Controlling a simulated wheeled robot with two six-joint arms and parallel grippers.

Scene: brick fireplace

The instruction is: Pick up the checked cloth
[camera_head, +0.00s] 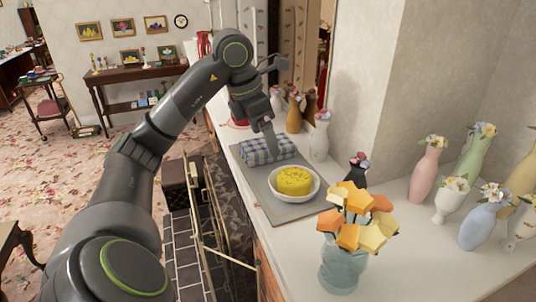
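The blue-and-white checked cloth (257,155) lies folded in a roll-like bundle on the far part of a grey mat (263,197) on the white counter. My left gripper (270,142) points down at the cloth from above, its tip at the cloth's right half. The gripper hides part of the cloth, and I cannot tell whether its fingers are apart or closed on it. My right gripper is not in view.
A white bowl (309,190) with a yellow food stands just nearer on the mat. A teal vase of orange flowers (341,268) stands near the counter's front.

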